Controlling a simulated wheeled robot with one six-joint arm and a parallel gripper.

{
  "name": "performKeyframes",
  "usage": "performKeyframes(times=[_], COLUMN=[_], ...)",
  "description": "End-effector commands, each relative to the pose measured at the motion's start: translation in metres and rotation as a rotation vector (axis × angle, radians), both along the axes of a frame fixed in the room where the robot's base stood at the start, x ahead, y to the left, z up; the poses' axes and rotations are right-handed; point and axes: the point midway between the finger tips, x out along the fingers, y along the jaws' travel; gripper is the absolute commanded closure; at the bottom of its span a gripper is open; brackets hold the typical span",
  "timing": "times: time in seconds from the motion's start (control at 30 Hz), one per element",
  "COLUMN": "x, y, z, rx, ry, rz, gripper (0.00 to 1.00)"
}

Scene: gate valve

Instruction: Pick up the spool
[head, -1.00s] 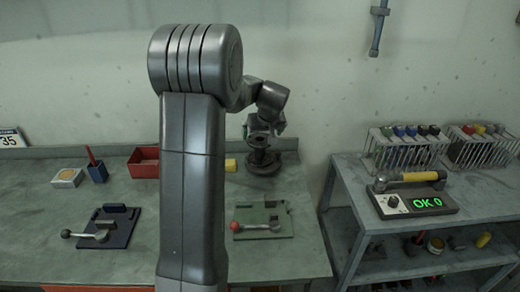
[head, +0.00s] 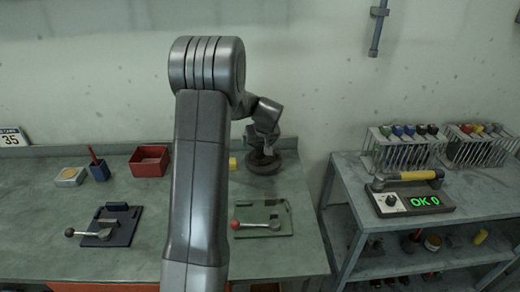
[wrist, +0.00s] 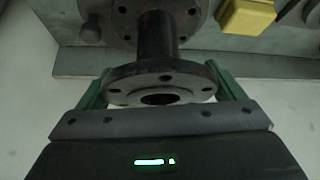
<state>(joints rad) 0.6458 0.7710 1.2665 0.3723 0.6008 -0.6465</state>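The spool is a dark metal pipe piece with a round flange at each end. In the wrist view its near flange (wrist: 160,88) lies between the green fingers of my gripper (wrist: 160,75), one at each side. The fingers are spread wide and very close to the flange rim; I cannot see whether they touch it. The pipe runs from this flange to the far flange. In the head view the spool (head: 262,163) stands upright at the back right of the bench, with my gripper above it and partly hiding it.
A yellow block (wrist: 246,15) is near the spool. A green plate with a red-knobbed lever (head: 262,221), a blue fixture (head: 110,226) and a red bin (head: 150,161) are on the bench (head: 60,240). The wall is close behind; a shelf unit (head: 345,200) stands right.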

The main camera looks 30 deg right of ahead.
Motion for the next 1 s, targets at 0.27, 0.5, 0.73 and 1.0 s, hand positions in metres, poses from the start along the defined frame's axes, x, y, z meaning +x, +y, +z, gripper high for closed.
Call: performKeyframes(times=[0.27,0.5,0.73,1.0], x=[0.000,0.001,0.001,0.001], y=[0.000,-0.001,-0.001,-0.001], z=[0.000,0.003,0.018,0.066], rx=[0.000,-0.003,-0.005,-0.006], ry=[0.000,-0.003,-0.007,-0.008], rz=[0.000,0.000,-0.001,0.000], gripper=[0.67,0.78,0.78,0.78])
